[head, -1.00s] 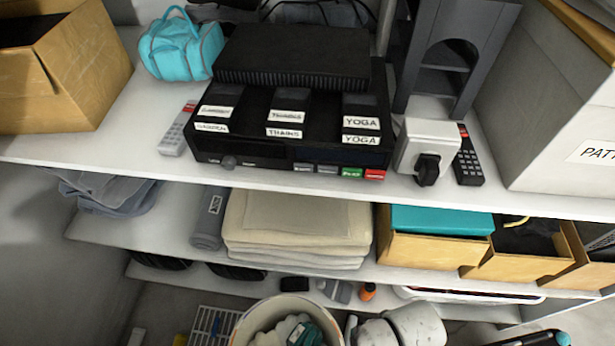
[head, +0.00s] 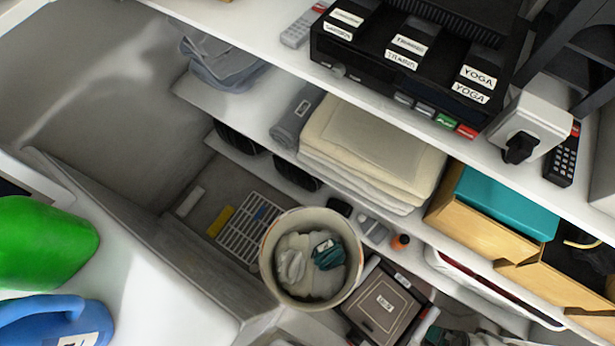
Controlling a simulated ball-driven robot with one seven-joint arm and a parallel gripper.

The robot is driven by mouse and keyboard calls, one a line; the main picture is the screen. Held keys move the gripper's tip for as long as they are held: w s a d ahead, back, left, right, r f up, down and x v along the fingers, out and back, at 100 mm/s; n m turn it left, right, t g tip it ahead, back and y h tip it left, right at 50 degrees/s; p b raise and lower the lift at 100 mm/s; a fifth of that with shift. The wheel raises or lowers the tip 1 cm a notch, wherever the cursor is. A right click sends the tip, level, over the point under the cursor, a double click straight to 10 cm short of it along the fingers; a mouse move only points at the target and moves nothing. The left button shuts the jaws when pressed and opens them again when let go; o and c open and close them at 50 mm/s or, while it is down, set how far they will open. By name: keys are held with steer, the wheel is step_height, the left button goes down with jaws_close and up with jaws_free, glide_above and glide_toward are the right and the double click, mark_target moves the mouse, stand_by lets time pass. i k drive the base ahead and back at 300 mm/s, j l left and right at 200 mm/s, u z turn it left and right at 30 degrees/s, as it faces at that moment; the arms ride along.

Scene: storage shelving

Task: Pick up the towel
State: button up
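A rolled grey towel-like bundle (head: 297,120) with a small label lies just left of the stack. Crumpled grey cloth (head: 218,66) hangs over the shelf's left end. I cannot tell which of these the task means. My gripper does not show in this view.
Above is a shelf with a black device (head: 400,75) and a white box with a black knob (head: 530,128). Cardboard boxes (head: 470,230) stand right of the towels. A round bin (head: 268,262) with crumpled items stands below. Green (head: 40,240) and blue (head: 50,320) containers stand lower left.

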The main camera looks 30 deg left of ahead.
mark_target(329, 255)
steer(key=k+l+u, duration=0.3)
steer(key=k+u, duration=0.3)
steer(key=k, duration=0.2)
steer(key=k+u, duration=0.15)
steer(key=k+j, duration=0.05)
steer(key=k, duration=0.05)
